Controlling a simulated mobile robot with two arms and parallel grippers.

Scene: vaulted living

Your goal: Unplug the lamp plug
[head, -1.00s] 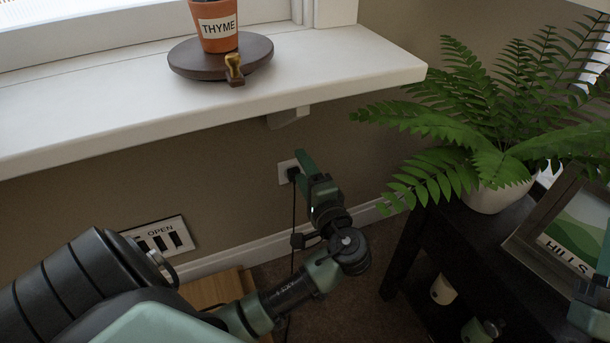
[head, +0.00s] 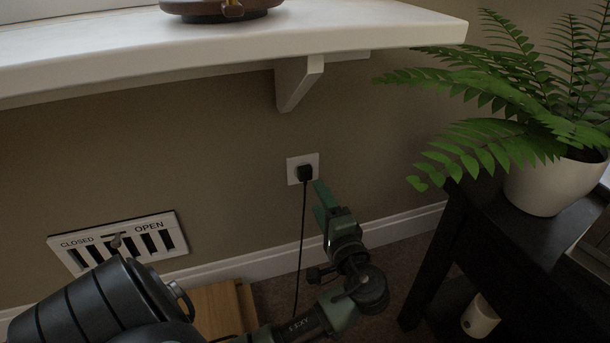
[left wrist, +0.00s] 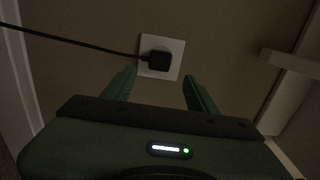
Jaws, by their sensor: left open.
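The black lamp plug (head: 304,173) sits in a white wall socket (head: 292,169) below the window sill. Its dark cord (head: 301,240) hangs straight down toward the floor. My left gripper (head: 321,196) is just below and to the right of the plug, apart from it. In the left wrist view the plug (left wrist: 159,60) and socket plate (left wrist: 172,47) lie ahead of the two green fingers of my left gripper (left wrist: 160,88), which are spread open and empty. The cord (left wrist: 75,40) runs off to the left there. My right gripper is not in view.
A white sill (head: 350,30) with a bracket (head: 298,82) juts out above the socket. A black side table (head: 500,240) with a potted fern (head: 555,185) stands at the right. A floor-level vent (head: 120,240) and a wooden box (head: 222,308) are at the left.

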